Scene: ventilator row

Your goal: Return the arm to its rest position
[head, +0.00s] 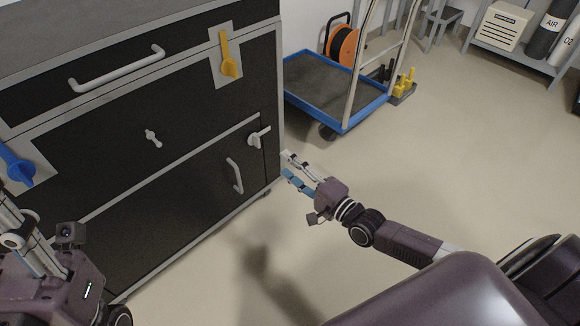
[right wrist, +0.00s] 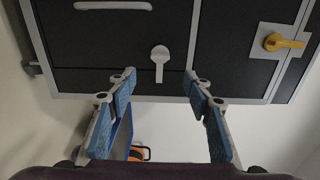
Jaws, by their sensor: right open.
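My right gripper (head: 287,165) is in front of the lower right corner of the dark cabinet (head: 140,215), empty, with a gap between its fingers. In the right wrist view my right gripper (right wrist: 160,82) shows two blue-padded fingers spread apart, with nothing between them except the background. A pale lever handle (right wrist: 160,62) on the cabinet front lies beyond the fingertips, apart from them. My left gripper (head: 20,235) is at the lower left of the head view, in front of the cabinet's left side. Its fingertips are not clear.
The cabinet carries a yellow lever (head: 228,58), a blue lever (head: 18,168), a drawer bar handle (head: 118,70) and a pale lever handle (head: 258,138). A blue cart (head: 335,95) and an orange reel (head: 344,45) stand behind. The floor (head: 450,150) to the right is clear.

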